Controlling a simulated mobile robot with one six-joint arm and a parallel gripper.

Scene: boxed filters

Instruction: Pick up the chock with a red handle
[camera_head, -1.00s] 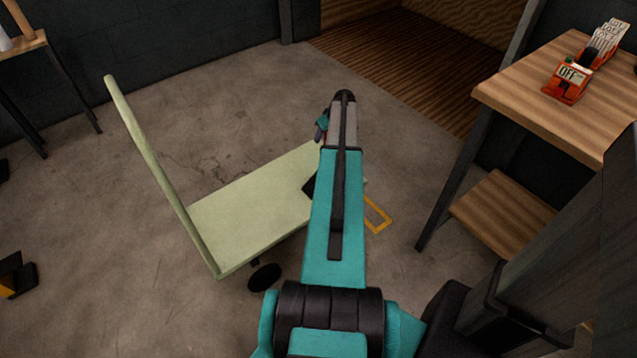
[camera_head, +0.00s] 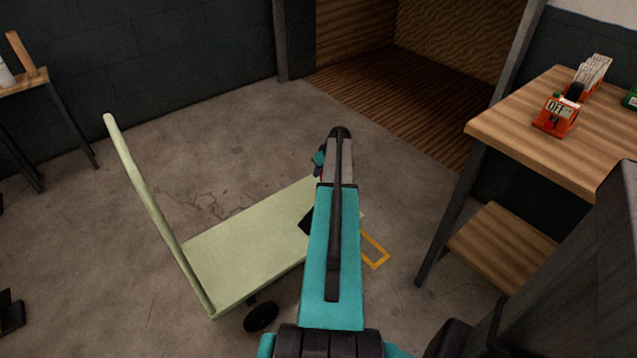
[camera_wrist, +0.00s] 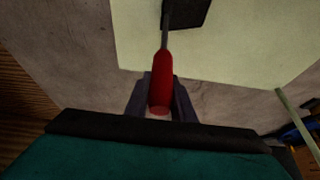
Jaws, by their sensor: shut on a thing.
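The chock is a dark block (camera_wrist: 186,12) with a thin rod and a red handle (camera_wrist: 162,80), seen in the wrist view. My gripper (camera_wrist: 160,88) is shut on the red handle, with one dark finger on each side of it. The block points away from the gripper, in front of a pale green surface. In the head view a dark corner of the chock (camera_head: 307,221) shows beside my teal arm, over the right part of the green trolley. My arm hides most of it there, and I cannot tell whether the block touches the trolley.
The pale green trolley (camera_head: 235,258) has a tall push bar (camera_head: 150,205) at its left. A yellow rectangular outline (camera_head: 376,250) shows right of my arm. A wooden bench (camera_head: 545,140) with orange devices stands at right. The concrete floor behind the trolley is clear.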

